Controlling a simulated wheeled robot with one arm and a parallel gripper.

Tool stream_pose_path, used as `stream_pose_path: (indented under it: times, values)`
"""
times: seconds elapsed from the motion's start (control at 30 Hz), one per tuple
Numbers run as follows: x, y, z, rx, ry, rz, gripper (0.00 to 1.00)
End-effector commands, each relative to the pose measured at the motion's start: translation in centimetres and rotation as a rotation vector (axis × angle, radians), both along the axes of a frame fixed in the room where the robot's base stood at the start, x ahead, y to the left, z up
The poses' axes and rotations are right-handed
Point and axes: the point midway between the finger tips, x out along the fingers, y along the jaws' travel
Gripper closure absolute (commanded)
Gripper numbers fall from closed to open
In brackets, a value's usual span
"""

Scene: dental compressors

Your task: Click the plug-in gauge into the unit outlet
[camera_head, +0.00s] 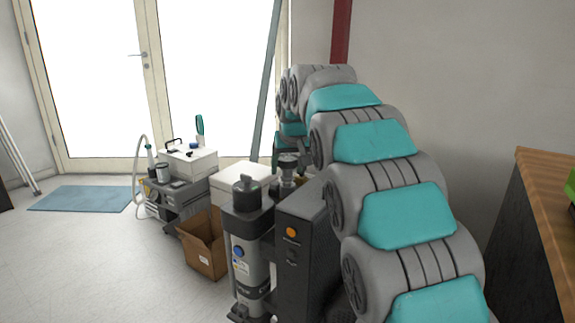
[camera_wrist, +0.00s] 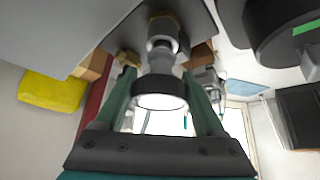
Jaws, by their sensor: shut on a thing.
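My gripper (camera_wrist: 160,88) is shut on the plug-in gauge (camera_wrist: 160,98), with one green finger on each side of it. The gauge has a black rim, a pale round face and a silver stem. Its stem points at a brass-coloured fitting (camera_wrist: 168,20), probably the unit outlet, on a grey surface. I cannot tell whether the stem is seated or only close to it. In the head view the gauge (camera_head: 288,160) shows small above the dark compressor unit (camera_head: 300,245), at the end of my arm. The outlet is hidden there.
A grey cylinder (camera_head: 246,262) with a black cap stands left of the unit's dark box. Behind are an open cardboard box (camera_head: 203,250) and a grey cart (camera_head: 182,197) carrying equipment. A wooden-topped counter (camera_head: 545,205) is at right.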

Motion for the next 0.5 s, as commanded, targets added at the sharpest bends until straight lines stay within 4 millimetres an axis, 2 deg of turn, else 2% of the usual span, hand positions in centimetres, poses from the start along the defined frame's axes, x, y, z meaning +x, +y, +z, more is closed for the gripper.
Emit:
stream_pose_path:
  times: [0.33,0.37,0.5]
  values:
    - [-0.1,0.0,-1.2,-0.001,0.003,0.000,0.91]
    - [-0.1,0.0,-1.3,-0.001,0.003,0.000,0.27]
    - [0.0,0.0,-1.2,0.000,0.002,0.000,0.12]
